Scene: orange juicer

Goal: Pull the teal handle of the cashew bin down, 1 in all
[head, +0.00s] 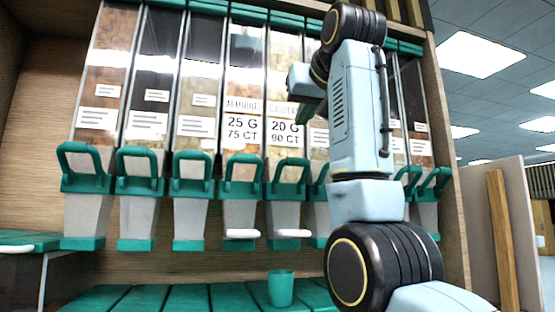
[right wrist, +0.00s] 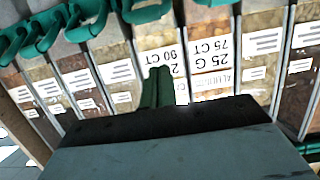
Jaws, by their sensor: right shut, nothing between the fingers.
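The cashew bin (head: 286,90) is a clear dispenser labelled 20 G, 90 CT. Its teal handle (head: 288,164) is a raised loop above the pale spout. A teal handle at the top of the right wrist view (right wrist: 147,13) appears to be the same one. My right gripper (head: 306,112) is in front of the bins, just right of the cashew label and above the handle, apart from it. Its teal fingers (right wrist: 157,88) are together and empty in the right wrist view, over the cashew label. My left gripper is not in view.
Similar bins with teal handles stand on both sides, the almond bin (head: 243,90) directly left. A teal cup (head: 280,288) stands on the teal slatted shelf (head: 185,299) below. My right arm hides some bins on the right.

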